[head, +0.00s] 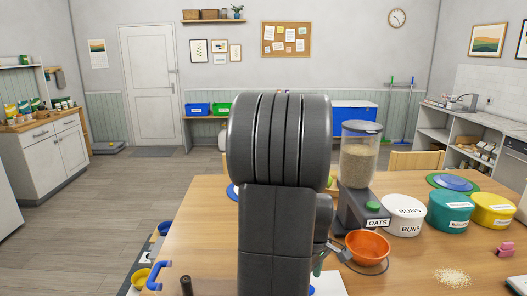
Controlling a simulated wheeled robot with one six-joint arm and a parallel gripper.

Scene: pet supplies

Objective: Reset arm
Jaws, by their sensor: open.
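My dark grey arm rises in the middle of the head view and covers much of the table. My gripper (336,251) shows only in part, at the right edge of the arm and just left of an orange bowl (367,243). It is open, and I see nothing held in it. Most of it is hidden behind my arm, so I cannot tell whether it touches the bowl. The bowl stands upright on the wooden table, in front of a dispenser (359,165) labelled OATS.
On the wooden table (420,270), white (404,215), teal (451,211) and yellow (493,209) tubs stand at the right. Spilled grain (453,277) lies near the front right. A blue-handled item (158,277) and a yellow cup (141,278) are at the left edge. Floor is clear at the left.

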